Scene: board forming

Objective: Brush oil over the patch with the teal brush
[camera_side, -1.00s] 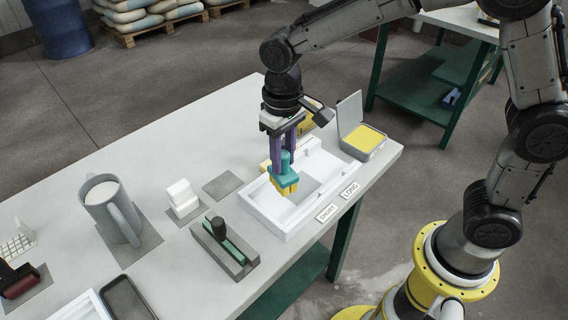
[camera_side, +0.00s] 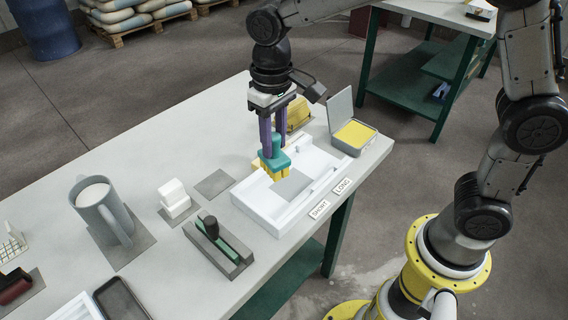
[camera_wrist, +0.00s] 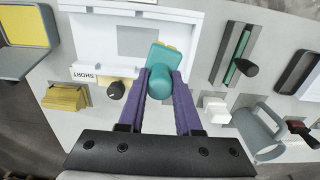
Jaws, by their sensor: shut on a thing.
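My gripper (camera_side: 273,143) is shut on the teal brush (camera_side: 274,158) and holds it upright, yellow bristles down. The brush is over the back-left part of the white frame (camera_side: 264,206). The grey patch (camera_side: 293,186) lies flat inside the frame, just in front and to the right of the bristles. I cannot tell whether the bristles touch the surface. In the wrist view the brush (camera_wrist: 160,72) sits between my purple fingers and covers one end of the patch (camera_wrist: 136,41). An open tin (camera_side: 354,134) with a yellow pad stands right of the frame.
A green-and-grey tool with a black knob (camera_side: 212,228) lies left of the frame. White blocks (camera_side: 173,196) and a grey mug (camera_side: 97,205) stand farther left. A yellow block (camera_side: 297,115) is behind my gripper. SHORT and LONG labels line the front edge.

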